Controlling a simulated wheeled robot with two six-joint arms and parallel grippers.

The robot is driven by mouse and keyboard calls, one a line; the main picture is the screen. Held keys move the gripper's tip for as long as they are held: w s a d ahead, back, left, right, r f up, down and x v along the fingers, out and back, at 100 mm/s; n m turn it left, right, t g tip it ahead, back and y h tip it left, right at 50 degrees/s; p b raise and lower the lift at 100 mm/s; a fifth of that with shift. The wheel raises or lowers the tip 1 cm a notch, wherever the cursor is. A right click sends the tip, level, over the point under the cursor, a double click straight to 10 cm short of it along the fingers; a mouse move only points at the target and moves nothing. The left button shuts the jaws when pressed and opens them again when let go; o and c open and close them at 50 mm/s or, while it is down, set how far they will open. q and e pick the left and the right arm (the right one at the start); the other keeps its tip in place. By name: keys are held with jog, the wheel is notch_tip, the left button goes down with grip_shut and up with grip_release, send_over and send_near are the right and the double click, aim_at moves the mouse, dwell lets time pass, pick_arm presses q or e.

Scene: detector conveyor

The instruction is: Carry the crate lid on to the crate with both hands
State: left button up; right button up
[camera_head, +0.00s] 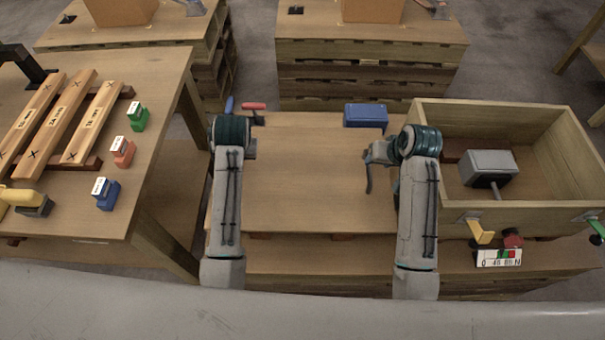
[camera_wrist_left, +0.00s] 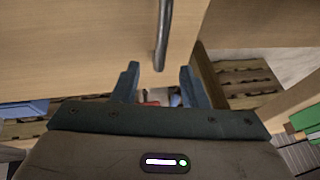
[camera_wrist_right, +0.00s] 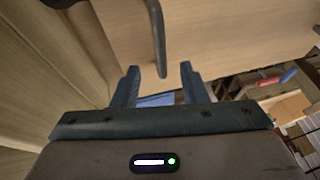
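The crate lid (camera_head: 300,180) appears as a flat wooden board lying on the middle bench, left of the crate. A dark curved handle (camera_head: 368,175) stands near its right side. The open-topped wooden crate (camera_head: 540,213) is at the right. My left gripper (camera_wrist_left: 160,85) is open, with the end of a dark handle (camera_wrist_left: 163,40) at the gap between its fingers; the head view hides its fingertips. My right gripper (camera_wrist_right: 158,85) is open, and the right handle (camera_wrist_right: 158,40) likewise reaches the finger gap. Neither gripper is closed on a handle.
A grey box (camera_head: 490,167) lies inside the crate. Coloured latches (camera_head: 481,232) and a tag (camera_head: 498,258) are at its front. A blue box (camera_head: 366,115) and a red-handled tool (camera_head: 253,106) lie behind the lid. The left table (camera_head: 150,75) holds planks and small coloured blocks.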

aim_at(369, 167)
pick_arm(q)
jog(key=x, duration=0.8)
pick_arm(e)
jog(key=x, duration=0.8)
pick_arm(q)
grip_shut()
pick_arm(e)
grip_shut()
pick_arm(q)
jog(key=shift+r, duration=0.15)
pick_arm(e)
jog(key=shift+r, duration=0.15)
